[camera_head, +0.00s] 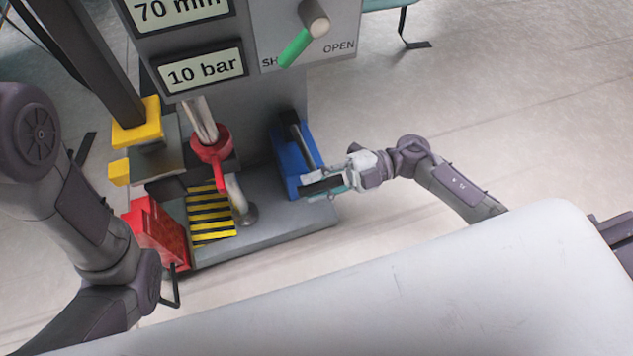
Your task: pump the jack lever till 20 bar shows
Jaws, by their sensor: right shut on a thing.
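The pressure display (203,72) on the grey machine reads 10 bar. The blue jack unit (283,160) stands at the right of the machine's base, with a dark bar along its top. My right gripper (324,184) reaches in from the right and is shut on the dark jack lever at the near end of the blue unit. The fingers hide much of the lever, so its exact angle is hard to tell. My left arm shows at the left, but its gripper is not in view.
Another display (180,10) reads 70 mm. A green-handled valve (296,47) points toward the partly hidden SHUT label, away from OPEN. A red ring (211,146), a red block (157,232) and a yellow-black striped plate (211,214) are left of the jack.

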